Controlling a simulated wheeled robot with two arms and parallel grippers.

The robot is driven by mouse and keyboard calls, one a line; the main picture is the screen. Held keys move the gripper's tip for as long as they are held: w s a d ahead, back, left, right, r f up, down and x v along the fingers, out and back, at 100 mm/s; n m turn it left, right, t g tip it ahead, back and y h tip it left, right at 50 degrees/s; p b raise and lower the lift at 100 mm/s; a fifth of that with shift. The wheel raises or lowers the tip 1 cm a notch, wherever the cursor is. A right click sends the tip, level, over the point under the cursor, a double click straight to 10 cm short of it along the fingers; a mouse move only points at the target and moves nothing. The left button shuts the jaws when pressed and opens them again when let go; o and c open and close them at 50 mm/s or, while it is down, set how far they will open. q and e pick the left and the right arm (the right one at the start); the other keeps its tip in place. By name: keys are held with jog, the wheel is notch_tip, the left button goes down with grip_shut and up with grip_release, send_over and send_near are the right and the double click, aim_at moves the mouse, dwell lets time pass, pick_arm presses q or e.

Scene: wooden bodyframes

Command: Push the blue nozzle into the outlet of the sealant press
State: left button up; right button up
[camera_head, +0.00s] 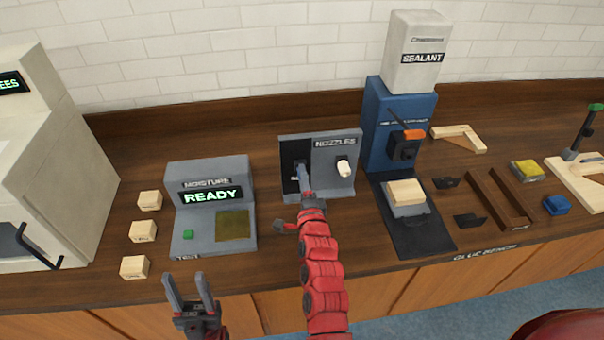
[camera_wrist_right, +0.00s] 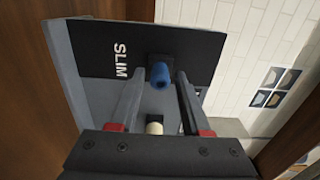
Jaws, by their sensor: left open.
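The blue nozzle (camera_wrist_right: 161,75) sticks out of the black SLIM panel of the nozzle rack (camera_head: 347,160). In the head view it is hidden behind my right gripper. My right gripper (camera_head: 302,172) is at the rack's left half; in the right wrist view its fingers (camera_wrist_right: 156,85) are open, one on each side of the blue nozzle, with gaps visible. The sealant press (camera_head: 380,110) is blue with a SEALANT box on top. Its dark outlet block (camera_head: 404,150) faces forward below an orange part. My left gripper (camera_head: 189,292) is open and empty at the counter's front edge.
A white nozzle (camera_head: 343,168) sits in the rack's right half. A wooden block (camera_head: 405,192) rests on the stand below the press. The moisture tester (camera_head: 212,215) stands left of the rack, with small wooden blocks (camera_head: 143,231) beyond it. Dark brackets (camera_head: 470,220) lie right of the press.

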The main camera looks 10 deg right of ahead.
grip_shut()
jog(key=shift+s, duration=0.55)
dwell(0.4)
jog(key=shift+s, duration=0.2)
jog(key=shift+s+b, duration=0.3)
jog(key=shift+s, duration=0.75)
jog(key=shift+d, duration=0.1)
